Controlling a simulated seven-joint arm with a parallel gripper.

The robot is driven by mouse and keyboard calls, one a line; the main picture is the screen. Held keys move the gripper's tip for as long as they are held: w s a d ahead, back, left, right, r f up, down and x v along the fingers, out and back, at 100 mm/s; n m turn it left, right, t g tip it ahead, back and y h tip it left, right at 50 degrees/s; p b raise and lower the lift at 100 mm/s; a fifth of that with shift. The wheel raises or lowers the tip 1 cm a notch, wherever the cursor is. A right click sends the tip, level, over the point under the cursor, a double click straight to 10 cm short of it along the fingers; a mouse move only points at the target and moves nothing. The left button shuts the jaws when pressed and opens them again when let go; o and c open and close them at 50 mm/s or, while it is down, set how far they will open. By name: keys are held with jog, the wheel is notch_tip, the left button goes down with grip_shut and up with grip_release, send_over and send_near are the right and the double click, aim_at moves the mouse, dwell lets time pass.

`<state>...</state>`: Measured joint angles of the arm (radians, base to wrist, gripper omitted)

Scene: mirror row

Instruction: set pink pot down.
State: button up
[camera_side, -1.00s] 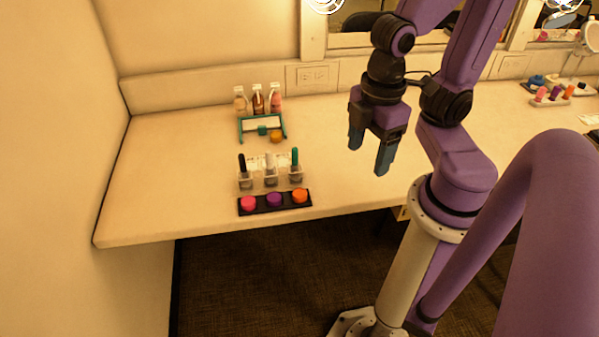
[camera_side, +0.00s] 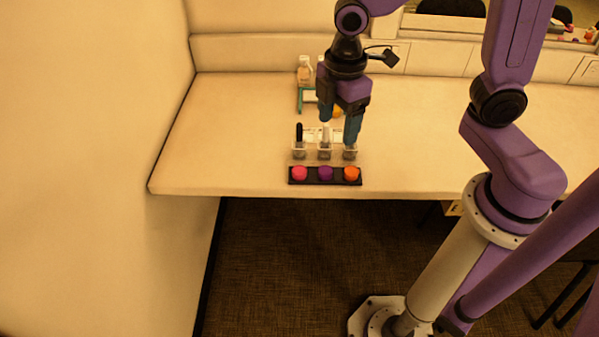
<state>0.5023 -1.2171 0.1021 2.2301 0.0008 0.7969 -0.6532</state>
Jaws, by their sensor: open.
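The pink pot (camera_side: 300,173) sits at the left end of a dark tray (camera_side: 313,182) near the table's front edge. A purple pot (camera_side: 325,173) is in the middle and an orange pot (camera_side: 351,173) at the right end. My gripper (camera_side: 338,131) is open and points down over the holders just behind the tray. Its fingers are apart, with a white-handled item (camera_side: 326,131) showing close to the left finger. I cannot tell whether they touch. The gripper is behind and to the right of the pink pot, clear of it.
Small clear holders stand in a row behind the tray; one has a black-handled item (camera_side: 299,132). Behind them is a teal frame (camera_side: 300,101) and a bottle (camera_side: 305,70), partly hidden by my gripper. The table (camera_side: 230,135) is clear to the left.

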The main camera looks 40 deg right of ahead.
jog(key=w+f+n, duration=0.2)
jog(key=w+f, duration=0.3)
jog(key=w, duration=0.6)
send_over(299, 170)
notch_tip(299, 170, down, 12)
jog(key=shift+a+f, duration=0.1)
jog(key=shift+a, duration=0.05)
jog(key=shift+d+f, duration=0.2)
jog(key=shift+f, duration=2.5)
jog(key=c, duration=1.2)
jog(key=shift+r, duration=0.2)
